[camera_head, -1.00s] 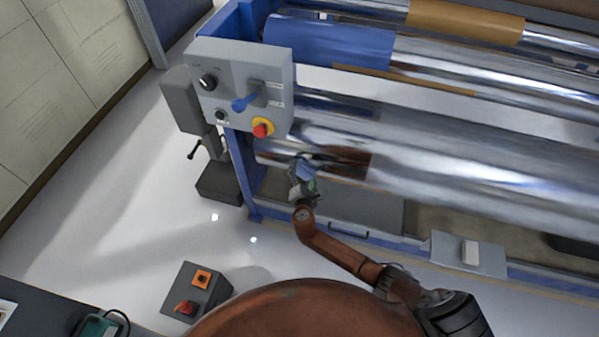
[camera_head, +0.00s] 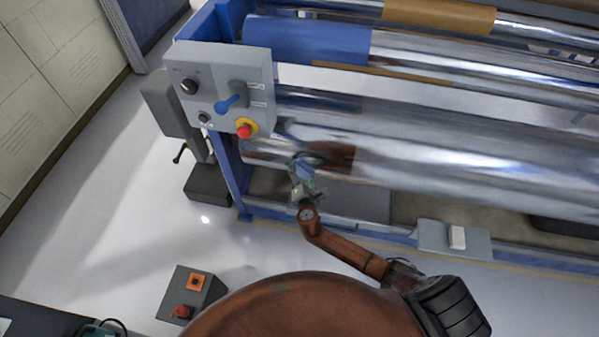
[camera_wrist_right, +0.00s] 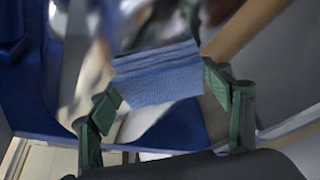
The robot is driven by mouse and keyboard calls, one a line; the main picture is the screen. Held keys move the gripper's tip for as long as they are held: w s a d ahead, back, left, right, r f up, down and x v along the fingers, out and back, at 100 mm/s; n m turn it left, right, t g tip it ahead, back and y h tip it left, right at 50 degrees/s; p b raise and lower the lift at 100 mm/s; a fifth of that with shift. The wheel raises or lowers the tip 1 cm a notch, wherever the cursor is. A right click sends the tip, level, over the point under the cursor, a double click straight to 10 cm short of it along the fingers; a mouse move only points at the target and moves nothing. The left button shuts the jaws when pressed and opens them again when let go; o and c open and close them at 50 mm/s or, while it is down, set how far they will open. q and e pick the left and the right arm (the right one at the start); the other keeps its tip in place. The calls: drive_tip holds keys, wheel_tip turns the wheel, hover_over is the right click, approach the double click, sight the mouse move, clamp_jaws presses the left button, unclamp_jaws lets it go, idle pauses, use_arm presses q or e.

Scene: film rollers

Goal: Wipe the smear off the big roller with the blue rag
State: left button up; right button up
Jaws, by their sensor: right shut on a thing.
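The big roller (camera_head: 450,165) is a long shiny metal cylinder across the right half of the head view. My right gripper (camera_head: 303,180) is at its left part, on the near side. It is shut on the blue rag (camera_head: 307,171), which looks close against the roller; I cannot tell if they touch. In the right wrist view the folded rag (camera_wrist_right: 160,78) sits between the green finger pads, before a blurred shiny surface. A dark brownish patch shows on the roller beside the rag; I cannot tell smear from reflection. My left gripper is out of view.
A grey control panel (camera_head: 218,82) with a red button and blue lever stands left of the roller. A blue roller section (camera_head: 305,40) lies behind. A grey pedestal box (camera_head: 192,293) stands on the floor at lower left. Pale floor (camera_head: 110,210) is open at left.

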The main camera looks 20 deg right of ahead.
sight(285, 163)
drive_tip(key=shift+s+d+p, duration=0.15)
drive_tip(key=shift+s+d, duration=0.5)
drive_tip(key=shift+d, duration=0.3)
drive_tip(key=shift+s+d+p, duration=0.15)
drive_tip(key=shift+s+d, duration=0.45)
drive_tip(key=shift+d, duration=0.35)
drive_tip(key=shift+s+d+p, duration=0.15)
drive_tip(key=shift+s+d, duration=0.5)
drive_tip(key=shift+d, duration=0.3)
drive_tip(key=shift+w+a+b, duration=0.2)
drive_tip(key=shift+w+a, duration=0.5)
drive_tip(key=shift+a, duration=0.35)
drive_tip(key=shift+w+a+b, duration=0.15)
drive_tip(key=shift+w+a, duration=0.5)
drive_tip(key=shift+a, duration=0.35)
drive_tip(key=shift+w+a+r, duration=0.15)
drive_tip(key=shift+w+a, duration=0.7)
drive_tip(key=shift+a, duration=0.2)
drive_tip(key=shift+w+a+b, duration=0.35)
drive_tip(key=shift+w+a, duration=0.2)
drive_tip(key=shift+a, duration=0.35)
drive_tip(key=shift+w+a+b, duration=0.3)
drive_tip(key=shift+w+a, duration=0.3)
drive_tip(key=shift+a, duration=0.35)
drive_tip(key=shift+w+a+b, duration=0.35)
drive_tip(key=shift+w+a, duration=0.2)
drive_tip(key=shift+a, duration=0.35)
drive_tip(key=shift+s, duration=0.15)
